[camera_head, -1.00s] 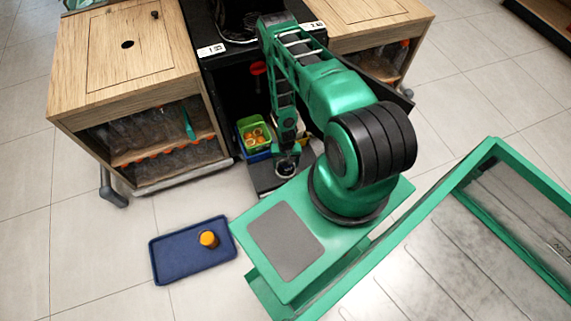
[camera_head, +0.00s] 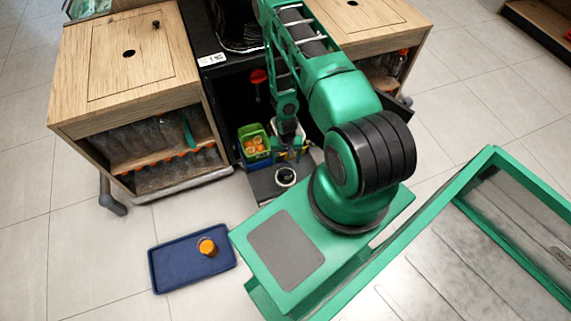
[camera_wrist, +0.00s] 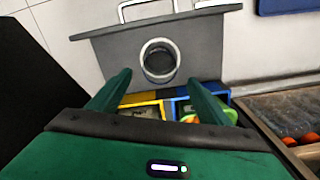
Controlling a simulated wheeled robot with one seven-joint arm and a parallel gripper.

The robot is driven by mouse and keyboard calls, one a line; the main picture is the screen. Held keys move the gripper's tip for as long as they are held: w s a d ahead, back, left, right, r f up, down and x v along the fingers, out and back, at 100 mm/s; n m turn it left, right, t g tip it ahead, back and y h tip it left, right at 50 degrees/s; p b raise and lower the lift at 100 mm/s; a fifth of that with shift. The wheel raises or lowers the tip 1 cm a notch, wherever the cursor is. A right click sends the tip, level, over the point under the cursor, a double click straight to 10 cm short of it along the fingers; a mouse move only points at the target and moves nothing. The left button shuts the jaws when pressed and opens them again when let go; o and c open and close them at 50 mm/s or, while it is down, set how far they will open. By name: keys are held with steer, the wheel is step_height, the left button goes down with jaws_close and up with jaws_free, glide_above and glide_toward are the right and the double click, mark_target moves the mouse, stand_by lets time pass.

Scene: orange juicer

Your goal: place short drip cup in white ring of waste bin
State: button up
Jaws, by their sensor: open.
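A white ring (camera_wrist: 160,61) sits in the grey top of the waste bin (camera_wrist: 205,40) in the wrist view. A dark, round cup-like shape with a grey inner wall shows inside the ring; I cannot tell for sure whether it is the short drip cup or how deep it sits. The head view also shows the ring (camera_head: 286,176) with a dark centre on the bin top (camera_head: 262,185). My gripper (camera_wrist: 158,80) is open and empty, its two green fingers apart, on the near side of the ring. In the head view my gripper (camera_head: 287,148) is above and behind the ring.
A green basket of orange pieces (camera_head: 254,138) stands on a blue bin, close to my gripper. Blue and yellow bins (camera_wrist: 142,104) lie beneath my fingers in the wrist view. Wooden cabinets (camera_head: 130,60) flank the black machine. A blue tray (camera_head: 175,265) holds an orange-topped item.

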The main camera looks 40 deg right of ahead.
steer(key=w+d+r, duration=0.2)
steer(key=r, duration=0.8)
steer(key=w+d+r+h, duration=0.1)
steer(key=w+d+r, duration=0.1)
steer(key=r, duration=0.8)
steer(key=w+d+r, duration=0.1)
steer(key=d+r, duration=0.1)
steer(key=r, duration=0.7)
steer(key=s+r, duration=0.3)
steer(key=r, duration=0.6)
steer(key=s+r, duration=0.3)
steer(key=r, duration=0.7)
steer(key=s+a+r, duration=0.3)
steer(key=s+r, duration=0.4)
steer(key=s, duration=0.3)
steer(key=s+a+r+y, duration=0.1)
steer(key=s+a+r, duration=0.2)
steer(key=s+r, duration=0.5)
steer(key=shift+s+a, duration=0.4)
steer(key=shift+s, duration=0.45)
steer(key=shift+w, duration=0.1)
